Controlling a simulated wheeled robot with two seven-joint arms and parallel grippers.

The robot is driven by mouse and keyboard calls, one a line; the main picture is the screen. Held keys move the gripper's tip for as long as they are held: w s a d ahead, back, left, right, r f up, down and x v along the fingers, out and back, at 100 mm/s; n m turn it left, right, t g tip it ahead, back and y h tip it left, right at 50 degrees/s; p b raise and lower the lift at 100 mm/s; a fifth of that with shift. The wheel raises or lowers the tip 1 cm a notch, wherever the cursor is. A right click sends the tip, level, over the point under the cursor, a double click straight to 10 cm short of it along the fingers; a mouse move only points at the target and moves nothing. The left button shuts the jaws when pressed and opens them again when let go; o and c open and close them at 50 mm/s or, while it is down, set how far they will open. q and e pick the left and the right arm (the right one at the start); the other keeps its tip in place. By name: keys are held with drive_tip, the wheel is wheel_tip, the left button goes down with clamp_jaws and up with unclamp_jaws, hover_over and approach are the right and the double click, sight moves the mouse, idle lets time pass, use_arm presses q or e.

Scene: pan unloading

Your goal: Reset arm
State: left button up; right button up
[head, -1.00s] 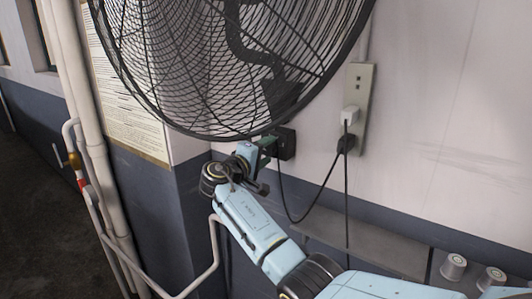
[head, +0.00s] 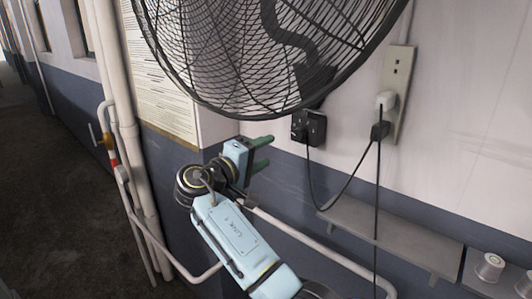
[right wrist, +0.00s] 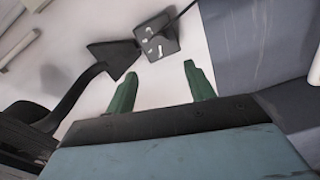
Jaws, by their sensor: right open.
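My right gripper (head: 262,153) has two green fingers standing apart with nothing between them. It is just below and left of the black switch box (head: 309,127) under the large fan (head: 255,50). In the right wrist view, the open green fingers (right wrist: 158,90) point toward the white wall, and the black box (right wrist: 157,37) with light markings lies beyond their tips, apart from them. My left gripper is in neither view.
A shelf (head: 390,236) runs along the wall at lower right, with a spool (head: 489,267) near it. A black cable (head: 377,200) hangs from the wall outlet plate (head: 400,80). Pale pipes (head: 128,130) stand at left. The floor (head: 50,180) at far left looks clear.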

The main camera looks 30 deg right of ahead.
idle(0.3)
wheel_tip(320, 180, down, 35)
drive_tip(key=s+a+n+t+y+b, duration=0.1)
drive_tip(key=s+n+y+b, duration=0.1)
drive_tip(key=n+y, duration=0.55)
drive_tip(key=s+a+f+m+g+y, duration=0.1)
drive_tip(key=s+f+g+y, duration=0.1)
drive_tip(key=s+f, duration=0.75)
drive_tip(key=s+a+f+g+y, duration=0.1)
drive_tip(key=s+f+y, duration=0.35)
drive_tip(key=f, duration=0.75)
drive_tip(key=s+f+m+g+y, duration=0.1)
drive_tip(key=s+f, duration=0.4)
drive_tip(key=s, duration=0.8)
drive_tip(key=s+d+f+m+g+b, duration=0.1)
drive_tip(key=s+f+m, duration=0.2)
drive_tip(key=s, duration=1)
drive_tip(key=s+f+m+g+y+b, duration=0.1)
drive_tip(key=s+f+m+g, duration=0.1)
drive_tip(key=s+f, duration=0.7)
drive_tip(key=s, duration=0.4)
drive_tip(key=shift+s+d+f+y, duration=0.2)
drive_tip(key=shift+d+y, duration=0.05)
drive_tip(key=shift+y, duration=0.05)
